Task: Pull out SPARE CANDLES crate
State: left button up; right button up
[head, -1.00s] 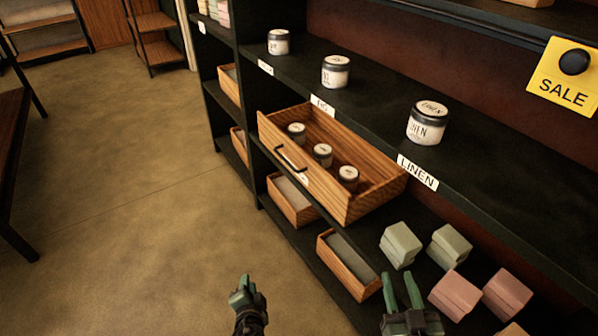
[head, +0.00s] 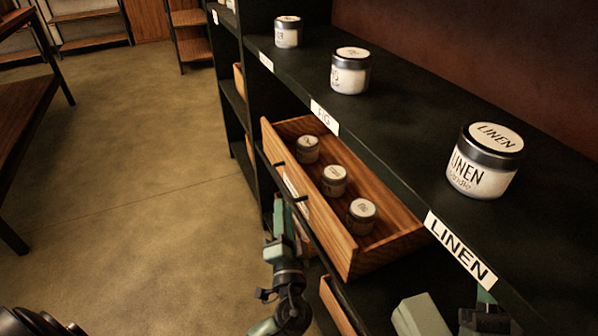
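A wooden crate (head: 350,262) with a dark handle (head: 288,180) sticks out from the shelf below the top board. Three small lidded candle jars (head: 334,180) stand in it. A pale label on its front is too oblique to read. My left gripper (head: 283,207) is at the crate's front, close to the lower end of the handle. I cannot tell whether its fingers are around the handle or only beside it, or how far apart they are. My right gripper (head: 485,298) shows only partly at the bottom right, below the LINEN label, away from the crate.
Jars stand on the dark shelf top above, including a LINEN candle (head: 484,160) and another jar (head: 350,71). Open floor (head: 150,200) lies to the left; a wooden table (head: 22,110) stands farther left.

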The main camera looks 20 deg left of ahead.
aim_at(282, 181)
pick_arm(q)
jog(key=x, duration=0.8)
jog(key=shift+w+r, duration=0.2)
jog(key=shift+r, duration=0.2)
jog(key=shift+c, duration=0.3)
grip_shut()
dwell(0.8)
